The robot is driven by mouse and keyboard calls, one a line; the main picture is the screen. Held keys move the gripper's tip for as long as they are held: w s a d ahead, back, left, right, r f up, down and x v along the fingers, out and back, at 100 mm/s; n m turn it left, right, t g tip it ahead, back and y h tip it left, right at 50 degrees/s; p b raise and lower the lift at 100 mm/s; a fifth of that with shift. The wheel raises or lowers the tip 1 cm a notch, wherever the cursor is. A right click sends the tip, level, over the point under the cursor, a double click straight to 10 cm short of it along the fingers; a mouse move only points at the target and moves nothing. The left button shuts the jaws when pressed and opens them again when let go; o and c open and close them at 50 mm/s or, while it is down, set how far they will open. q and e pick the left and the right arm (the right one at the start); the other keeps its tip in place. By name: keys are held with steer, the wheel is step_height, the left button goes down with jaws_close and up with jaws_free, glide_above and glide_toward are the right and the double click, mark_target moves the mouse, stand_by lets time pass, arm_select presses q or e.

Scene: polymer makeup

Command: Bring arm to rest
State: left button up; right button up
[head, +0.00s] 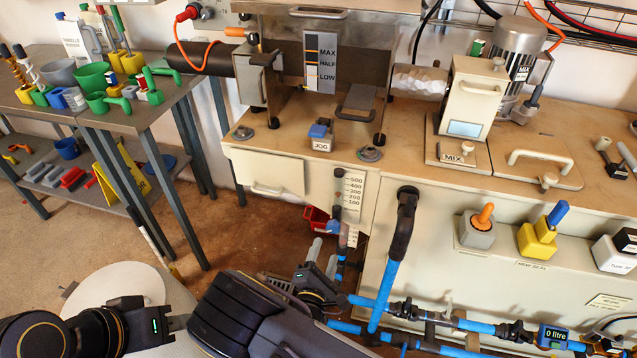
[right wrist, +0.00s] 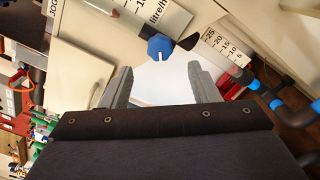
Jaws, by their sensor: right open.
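My right gripper (head: 323,257) is low in front of the beige machine, beside the vertical scale and the blue pipework. Its grey fingers point up and away in the head view. The right wrist view shows the same gripper (right wrist: 160,84) open, with its two fingers well apart and nothing held between them. A blue knob (right wrist: 160,47) lies just beyond the fingertips, apart from them. My dark right forearm (head: 240,315) fills the lower middle of the head view. My left gripper does not show in either view.
Blue pipes (head: 450,322) run along the bottom right. A grey table (head: 150,105) with cups and tools is at left. Brown floor (head: 225,240) between is mostly clear.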

steer(key=s+d+r+m+g+y, duration=0.25)
steer(key=r+m+g+y, duration=0.25)
steer(key=r+m, duration=0.4)
steer(key=s+d+r+m+g+y, duration=0.2)
steer(key=d+r+m+g+y, duration=0.2)
steer(key=r+m+y, duration=0.3)
steer(key=s+d+r+m+g+h, duration=0.1)
steer(key=s+d+r+m, duration=0.15)
steer(key=s, duration=0.35)
steer(key=s+d+r+m+g+h, duration=0.1)
steer(key=s+d+m, duration=0.1)
steer(key=s+d, duration=0.35)
steer(key=s+d+r+m, duration=0.1)
steer(key=s+d+m, duration=0.15)
steer(key=s, duration=0.55)
step_height(320, 180, up, 13)
steer(key=p, duration=1.2)
steer(key=shift+s+g+h+p, duration=0.15)
steer(key=shift+g+h+p, duration=0.15)
steer(key=shift+p, duration=0.1)
